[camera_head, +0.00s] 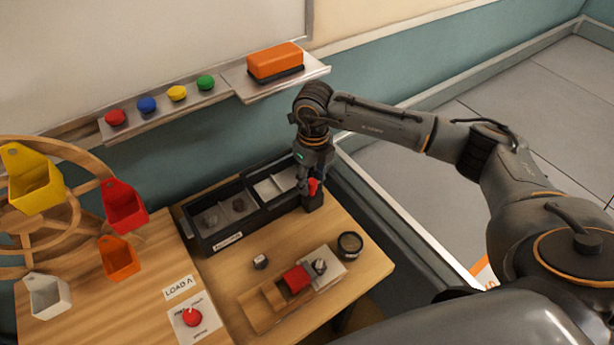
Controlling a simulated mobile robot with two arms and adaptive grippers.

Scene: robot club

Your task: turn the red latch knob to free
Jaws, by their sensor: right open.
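A red knob (192,317) sits on a white plate (207,331) with small printed words, at the front left of the wooden table. The words are too small to read surely, so I cannot tell the knob's setting. My right gripper (308,187) is open at the back of the table, far up and right of this knob. It is right at a small red piece (313,186) on a black block (313,203); I cannot tell if they touch. My left gripper is not in view.
A wooden wheel (75,157) with coloured buckets stands left. A black divided tray (213,245) lies at the back. A wooden board (262,316) with a red block (296,278), and a dark round tin (350,245), are at the right. A "LOAD A" label (178,287) lies behind the knob.

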